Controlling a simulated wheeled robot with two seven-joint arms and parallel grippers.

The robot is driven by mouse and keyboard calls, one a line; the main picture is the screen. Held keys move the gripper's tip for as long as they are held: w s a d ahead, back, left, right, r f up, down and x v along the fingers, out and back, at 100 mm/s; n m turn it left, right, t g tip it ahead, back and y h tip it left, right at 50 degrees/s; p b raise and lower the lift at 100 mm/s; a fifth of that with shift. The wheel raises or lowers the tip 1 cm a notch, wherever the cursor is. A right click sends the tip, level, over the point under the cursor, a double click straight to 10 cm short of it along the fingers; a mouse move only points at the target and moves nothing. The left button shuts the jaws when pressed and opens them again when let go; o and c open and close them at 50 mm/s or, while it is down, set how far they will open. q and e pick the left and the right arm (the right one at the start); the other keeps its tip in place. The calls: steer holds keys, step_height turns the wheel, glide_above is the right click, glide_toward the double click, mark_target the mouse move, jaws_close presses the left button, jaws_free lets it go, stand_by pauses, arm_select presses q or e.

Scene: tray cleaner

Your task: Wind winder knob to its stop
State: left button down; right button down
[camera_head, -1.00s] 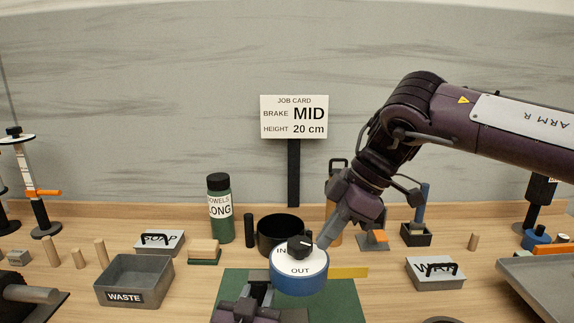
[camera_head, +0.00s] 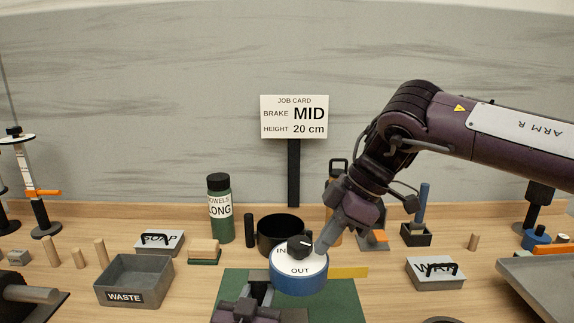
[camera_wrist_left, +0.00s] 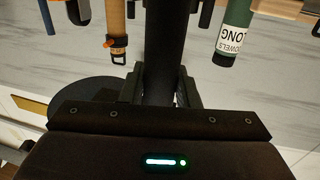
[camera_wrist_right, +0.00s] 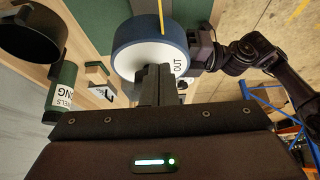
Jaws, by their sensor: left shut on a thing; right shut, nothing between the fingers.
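The winder (camera_head: 299,284) is a blue drum with a white top marked IN and OUT, above the green mat in the head view. Its black knob (camera_head: 299,245) stands on the top and has a white mark. My left gripper (camera_head: 262,293) is shut on the winder at its left front side. My right gripper (camera_head: 324,243) is shut and empty, its tips close to the right side of the knob; I cannot tell whether they touch. In the right wrist view the fingers (camera_wrist_right: 155,80) cover part of the white top (camera_wrist_right: 140,58), and the knob is hidden.
A job card (camera_head: 294,116) reads BRAKE MID, HEIGHT 20 cm. A grey WASTE box (camera_head: 135,282) is at left, and a WAX-like labelled grey box (camera_head: 436,277) at right.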

steer(key=shift+a, duration=0.15)
steer(key=shift+w, duration=1.1)
steer(key=shift+w+a, duration=0.1)
steer(key=shift+w, duration=0.2)
stand_by(0.5)
steer(key=shift+w+d, duration=0.1)
steer(key=shift+d, duration=0.35)
step_height(320, 180, up, 6)
